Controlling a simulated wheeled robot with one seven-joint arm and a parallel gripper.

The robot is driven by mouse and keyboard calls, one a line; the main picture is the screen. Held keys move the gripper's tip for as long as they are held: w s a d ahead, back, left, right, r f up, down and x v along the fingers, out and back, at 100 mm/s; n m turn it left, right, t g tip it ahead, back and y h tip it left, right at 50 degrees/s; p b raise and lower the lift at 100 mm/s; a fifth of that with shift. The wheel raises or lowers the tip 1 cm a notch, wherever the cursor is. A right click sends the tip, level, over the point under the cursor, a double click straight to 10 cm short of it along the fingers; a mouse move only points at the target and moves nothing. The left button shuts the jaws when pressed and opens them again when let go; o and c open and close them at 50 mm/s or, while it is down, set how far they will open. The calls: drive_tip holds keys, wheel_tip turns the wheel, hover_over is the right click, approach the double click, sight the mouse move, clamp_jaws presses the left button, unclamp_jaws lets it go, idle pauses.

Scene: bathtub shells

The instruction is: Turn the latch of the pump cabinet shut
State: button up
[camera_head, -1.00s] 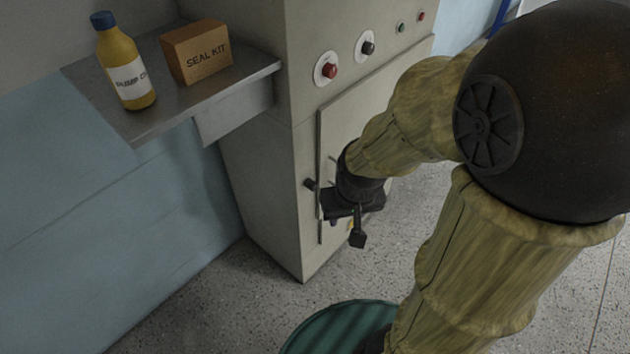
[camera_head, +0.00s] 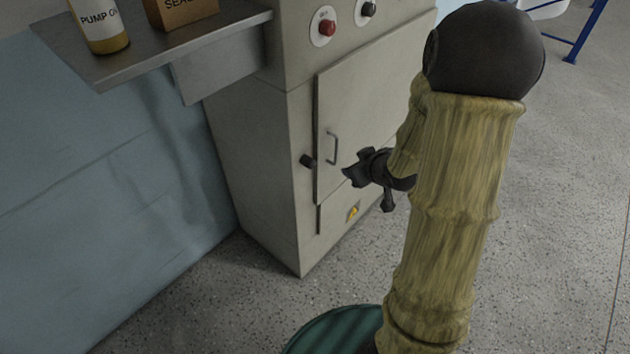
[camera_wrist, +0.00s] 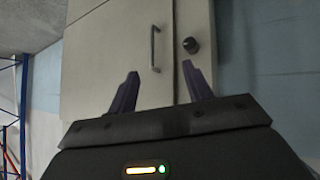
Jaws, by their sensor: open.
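The pump cabinet (camera_head: 262,135) is a tall grey box. Its door (camera_head: 350,110) lies about flush with the front; I cannot tell whether a small gap remains. The door has a bar handle (camera_head: 333,148), also in the wrist view (camera_wrist: 154,48). The latch is a small black knob (camera_head: 307,161) on the frame just left of the door's edge; it shows in the wrist view (camera_wrist: 191,45), which looks upside down. I cannot tell how it is turned. My gripper (camera_head: 347,177) is open and empty, in front of the door, right of the latch and apart from it. Its fingertips (camera_wrist: 160,69) point toward the cabinet.
A grey shelf (camera_head: 150,50) beside the cabinet holds a yellow bottle (camera_head: 103,28) and a seal kit box (camera_head: 182,12). A red button (camera_head: 326,27) and a dark knob (camera_head: 368,10) sit above the door. Open speckled floor lies right.

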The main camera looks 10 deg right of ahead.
wheel_tip(320, 180, down, 11)
drive_tip(key=s+d+n+t+y+b, duration=0.1)
drive_tip(key=d+n+t+y+b, duration=0.1)
drive_tip(key=y+b, duration=0.7)
drive_tip(key=n+t+b, duration=0.1)
drive_tip(key=t, duration=0.1)
drive_tip(key=shift+s+t, duration=0.2)
drive_tip(key=shift+t, duration=0.2)
drive_tip(key=shift+f, duration=0.1)
drive_tip(key=b, duration=0.2)
approach(313, 166)
drive_tip(key=x, duration=0.9)
drive_tip(key=shift+w+a, duration=0.1)
drive_tip(key=shift+w, duration=0.1)
drive_tip(key=c, duration=1)
